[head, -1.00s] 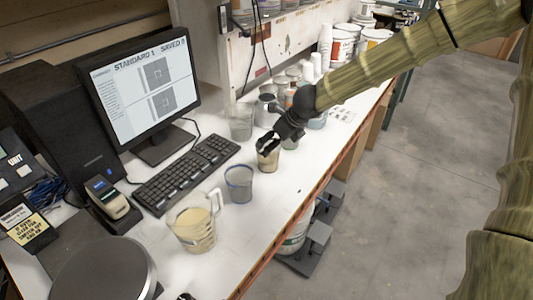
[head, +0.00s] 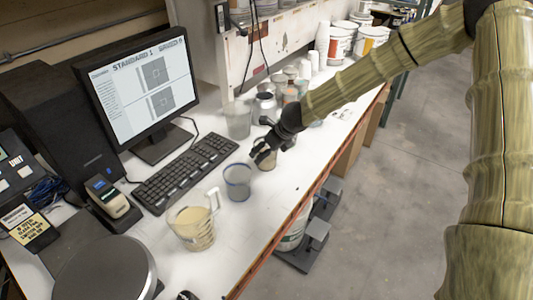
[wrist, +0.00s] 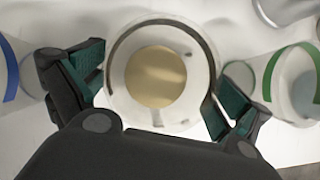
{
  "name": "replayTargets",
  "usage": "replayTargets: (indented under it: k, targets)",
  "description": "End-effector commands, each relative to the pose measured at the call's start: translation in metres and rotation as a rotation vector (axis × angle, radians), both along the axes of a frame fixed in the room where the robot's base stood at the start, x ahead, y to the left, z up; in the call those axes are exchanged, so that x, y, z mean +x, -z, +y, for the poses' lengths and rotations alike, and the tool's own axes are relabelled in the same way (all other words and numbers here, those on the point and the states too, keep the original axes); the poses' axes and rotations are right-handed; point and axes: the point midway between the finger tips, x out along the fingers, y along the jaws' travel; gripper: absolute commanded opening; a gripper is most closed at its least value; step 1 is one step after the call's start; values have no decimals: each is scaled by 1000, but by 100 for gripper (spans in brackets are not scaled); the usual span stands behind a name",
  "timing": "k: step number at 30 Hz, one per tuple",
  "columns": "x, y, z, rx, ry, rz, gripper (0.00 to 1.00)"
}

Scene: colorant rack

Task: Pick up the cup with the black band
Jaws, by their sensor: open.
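The cup with the black band (wrist: 159,113) is seen from above in the wrist view, with a dark band around its rim and tan contents inside. My gripper (wrist: 163,78) is open, with one finger on each side of this cup. In the head view, my gripper (head: 266,150) is at the cup (head: 266,164), which is partly hidden by the fingers. A clear cup with a blue band (head: 238,183) stands nearer the camera; its edge also shows at the left of the wrist view (wrist: 12,75). A cup with a green band (wrist: 290,82) is at the right.
A measuring jug (head: 191,228) with tan liquid stands at the front. The keyboard (head: 187,173) and monitor (head: 140,85) are to the left. A clear container (head: 238,121) and several cans stand behind my gripper. The white counter is bare near its right edge.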

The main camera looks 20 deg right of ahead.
Motion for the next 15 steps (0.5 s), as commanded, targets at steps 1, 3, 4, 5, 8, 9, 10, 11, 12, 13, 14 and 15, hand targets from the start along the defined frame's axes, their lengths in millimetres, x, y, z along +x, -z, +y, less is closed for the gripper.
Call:
replayTargets:
  k: [1, 3, 4, 5, 8, 9, 10, 11, 12, 13, 14, 15]
  targets:
    - [2, 3, 1, 0, 0, 1, 100]
    - [4, 7, 2, 1, 0, 0, 100]
    - [4, 9, 3, 1, 0, 0, 100]
    - [5, 10, 3, 1, 0, 0, 100]
    - [6, 12, 4, 0, 0, -1, 100]
    - [6, 12, 4, 0, 0, -1, 100]
    - [6, 12, 4, 0, 0, -1, 100]
    - [7, 12, 4, 0, 0, -1, 100]
    - [7, 12, 4, 0, 0, -1, 100]
    - [6, 12, 4, 0, 0, -1, 100]
    - [6, 12, 4, 0, 0, -1, 100]
    - [6, 12, 4, 0, 0, -1, 100]
